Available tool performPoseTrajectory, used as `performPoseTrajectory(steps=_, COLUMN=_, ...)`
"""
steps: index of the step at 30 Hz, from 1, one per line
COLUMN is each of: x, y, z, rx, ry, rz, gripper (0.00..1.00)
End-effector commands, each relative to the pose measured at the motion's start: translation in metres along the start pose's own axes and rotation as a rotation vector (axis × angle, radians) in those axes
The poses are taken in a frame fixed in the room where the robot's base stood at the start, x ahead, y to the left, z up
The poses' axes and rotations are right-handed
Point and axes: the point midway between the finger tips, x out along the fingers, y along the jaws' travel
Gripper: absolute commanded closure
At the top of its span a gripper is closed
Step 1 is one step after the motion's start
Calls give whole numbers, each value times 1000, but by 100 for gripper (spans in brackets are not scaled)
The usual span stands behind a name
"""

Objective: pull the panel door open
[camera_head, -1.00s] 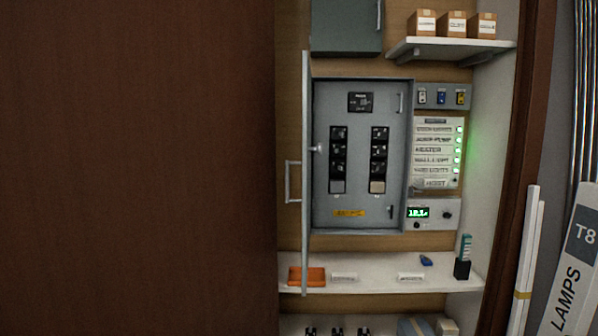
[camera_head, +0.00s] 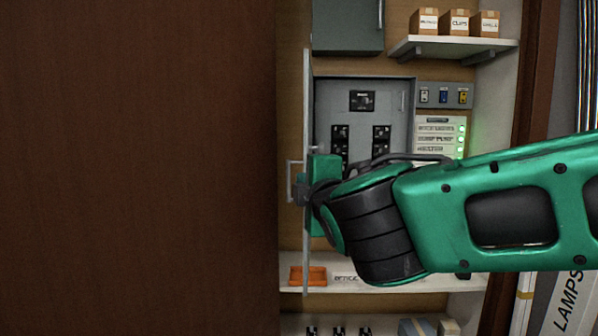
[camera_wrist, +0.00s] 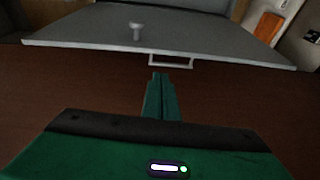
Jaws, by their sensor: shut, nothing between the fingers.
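The grey panel door (camera_head: 306,90) stands swung out from the grey panel box (camera_head: 362,90) and shows nearly edge-on. Its bar handle (camera_head: 291,181) sticks out on the left side. In the wrist view the door (camera_wrist: 90,32) lies across the top as a grey sheet with a small knob (camera_wrist: 136,31), and the handle (camera_wrist: 171,62) shows just below its near edge. My gripper (camera_wrist: 159,77) is shut and empty, its green fingertips just short of the handle in that picture. In the head view my wrist hides the fingertips and the door's middle.
A large brown surface (camera_head: 135,170) fills the left. A lower shelf (camera_head: 452,283) holds an orange tray (camera_head: 307,276). An upper shelf (camera_head: 455,48) carries small boxes. A grey cabinet (camera_head: 346,25) hangs above the panel. My green arm covers the lower right of the panel area.

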Motion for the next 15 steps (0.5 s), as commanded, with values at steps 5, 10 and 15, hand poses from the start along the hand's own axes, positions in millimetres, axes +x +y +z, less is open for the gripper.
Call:
performPoseTrajectory(steps=5, x=0, y=12, z=-26, rx=-45, ry=42, rz=48, gripper=100)
performPoseTrajectory(steps=10, x=21, y=13, z=-26, rx=-46, ry=39, rz=48, gripper=100)
performPoseTrajectory(steps=15, x=52, y=14, z=-26, rx=-46, ry=38, rz=48, gripper=100)
